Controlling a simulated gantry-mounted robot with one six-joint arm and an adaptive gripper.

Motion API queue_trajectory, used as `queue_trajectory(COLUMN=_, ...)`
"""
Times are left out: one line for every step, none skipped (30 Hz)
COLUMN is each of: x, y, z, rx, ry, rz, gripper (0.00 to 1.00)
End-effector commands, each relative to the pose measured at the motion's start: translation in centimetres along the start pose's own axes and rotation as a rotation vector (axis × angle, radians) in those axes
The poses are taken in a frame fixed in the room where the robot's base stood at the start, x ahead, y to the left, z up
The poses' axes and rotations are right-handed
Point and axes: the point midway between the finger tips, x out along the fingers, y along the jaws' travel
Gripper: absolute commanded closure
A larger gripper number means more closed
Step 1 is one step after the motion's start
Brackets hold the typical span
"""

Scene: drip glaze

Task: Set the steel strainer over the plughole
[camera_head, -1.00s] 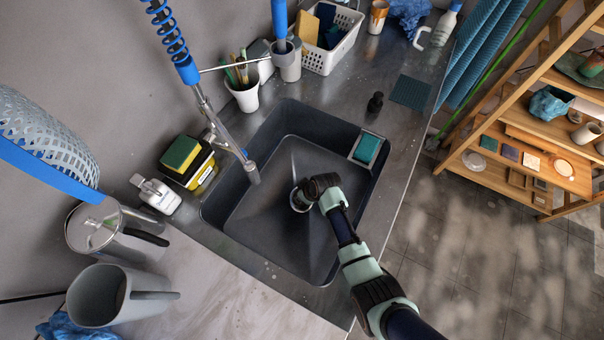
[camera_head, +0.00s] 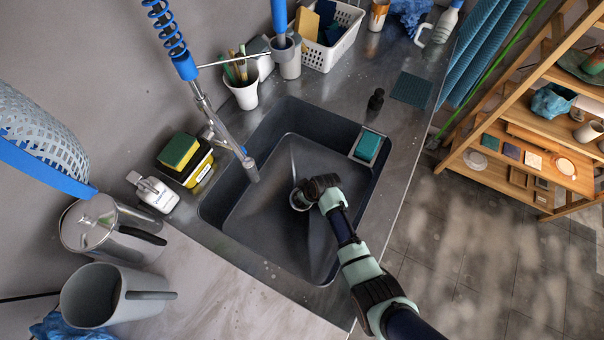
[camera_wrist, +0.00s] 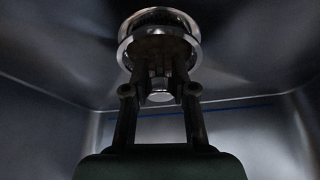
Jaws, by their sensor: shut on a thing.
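The steel strainer (camera_wrist: 160,22) shows in the wrist view as a round, shiny rim with a dark inside, at the top middle. My gripper (camera_wrist: 160,72) is shut on it, its two dark fingers reaching up to its underside in the picture. In the head view my gripper (camera_head: 305,193) is low inside the grey sink (camera_head: 262,222), near the middle of its floor. A pale round edge of the strainer (camera_head: 296,203) shows just left of the fingers. The plughole cannot be told apart there; gripper and strainer cover that spot. Whether the strainer touches the sink floor cannot be told.
The tap (camera_head: 240,155) reaches over the sink's left side. A teal sponge (camera_head: 367,146) sits in a holder at the right rim. A dark bottle (camera_head: 376,99), a brush cup (camera_head: 243,92) and yellow-green sponges (camera_head: 179,151) stand around the sink. The sink floor is otherwise clear.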

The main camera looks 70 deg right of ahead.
Motion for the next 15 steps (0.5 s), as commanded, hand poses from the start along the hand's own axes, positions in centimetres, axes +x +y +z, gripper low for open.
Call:
queue_trajectory(x=0.15, y=0.01, z=0.04, rx=0.000, ry=0.000, rz=0.000, gripper=1.00)
queue_trajectory(x=0.14, y=0.01, z=0.03, rx=0.000, ry=0.001, rz=0.000, gripper=1.00)
queue_trajectory(x=0.09, y=0.01, z=0.01, rx=0.000, ry=0.000, rz=0.000, gripper=1.00)
queue_trajectory(x=0.08, y=0.01, z=0.01, rx=0.000, ry=0.000, rz=0.000, gripper=1.00)
queue_trajectory(x=0.08, y=0.01, z=0.02, rx=0.000, ry=0.000, rz=0.000, gripper=1.00)
queue_trajectory(x=0.09, y=0.00, z=0.03, rx=0.000, ry=0.000, rz=0.000, gripper=1.00)
queue_trajectory(x=0.09, y=0.00, z=0.03, rx=0.000, ry=0.000, rz=0.000, gripper=1.00)
queue_trajectory(x=0.09, y=0.00, z=0.03, rx=0.000, ry=0.000, rz=0.000, gripper=0.73)
queue_trajectory(x=0.09, y=0.00, z=0.03, rx=0.000, ry=0.000, rz=0.000, gripper=0.66)
queue_trajectory(x=0.09, y=0.00, z=0.04, rx=0.000, ry=0.000, rz=0.000, gripper=0.61)
queue_trajectory(x=0.09, y=0.00, z=0.04, rx=0.000, ry=0.000, rz=0.000, gripper=0.56)
queue_trajectory(x=0.09, y=0.00, z=0.04, rx=0.000, ry=0.000, rz=0.000, gripper=0.49)
queue_trajectory(x=0.09, y=0.00, z=0.04, rx=0.000, ry=0.000, rz=0.000, gripper=0.45)
queue_trajectory(x=0.09, y=0.00, z=0.04, rx=0.000, ry=0.000, rz=0.000, gripper=0.45)
queue_trajectory(x=0.09, y=0.00, z=0.04, rx=0.000, ry=0.000, rz=0.000, gripper=0.45)
